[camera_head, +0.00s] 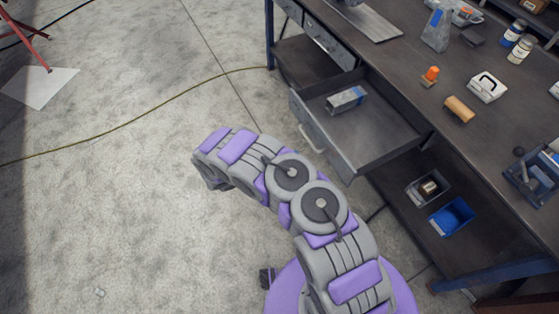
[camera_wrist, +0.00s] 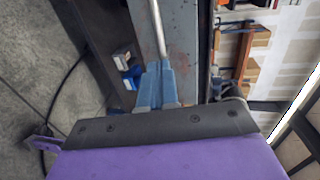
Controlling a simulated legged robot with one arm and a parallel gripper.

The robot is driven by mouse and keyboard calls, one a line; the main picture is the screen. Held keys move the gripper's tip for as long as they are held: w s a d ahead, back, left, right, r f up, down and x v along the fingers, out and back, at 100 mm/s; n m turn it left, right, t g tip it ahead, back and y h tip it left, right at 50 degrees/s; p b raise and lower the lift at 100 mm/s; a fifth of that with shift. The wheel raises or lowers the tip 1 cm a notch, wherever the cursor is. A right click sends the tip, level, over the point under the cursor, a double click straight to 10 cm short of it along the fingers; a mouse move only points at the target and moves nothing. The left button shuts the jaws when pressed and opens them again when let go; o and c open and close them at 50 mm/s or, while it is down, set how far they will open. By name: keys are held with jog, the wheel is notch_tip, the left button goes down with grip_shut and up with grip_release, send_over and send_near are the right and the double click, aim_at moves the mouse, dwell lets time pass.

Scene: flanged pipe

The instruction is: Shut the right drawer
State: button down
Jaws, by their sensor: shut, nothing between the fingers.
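The right drawer (camera_head: 385,140) of the workbench is pulled out in the head view, with a grey and blue box (camera_head: 345,99) inside. Its front carries a bar handle (camera_head: 310,138). In the wrist view, the worn grey drawer front (camera_wrist: 186,85) and the metal handle (camera_wrist: 157,25) show ahead of my gripper. My gripper (camera_wrist: 158,66) has blue-grey fingers, shut and empty, lined up near the handle's lower end. I cannot tell whether they touch it. In the head view my arm reaches left of the drawer front, and the fingers are hidden.
The left drawer (camera_head: 327,42) is shut. The benchtop (camera_head: 415,75) holds an orange-capped item (camera_head: 430,75), a white case (camera_head: 487,88) and bottles. A blue bin (camera_head: 452,216) stands on the lower shelf. Clear concrete floor (camera_head: 130,185) lies left, crossed by a cable (camera_head: 150,115).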

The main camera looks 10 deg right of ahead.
jog(key=b+x, duration=0.1)
jog(key=x, duration=0.5)
jog(key=shift+b, duration=0.4)
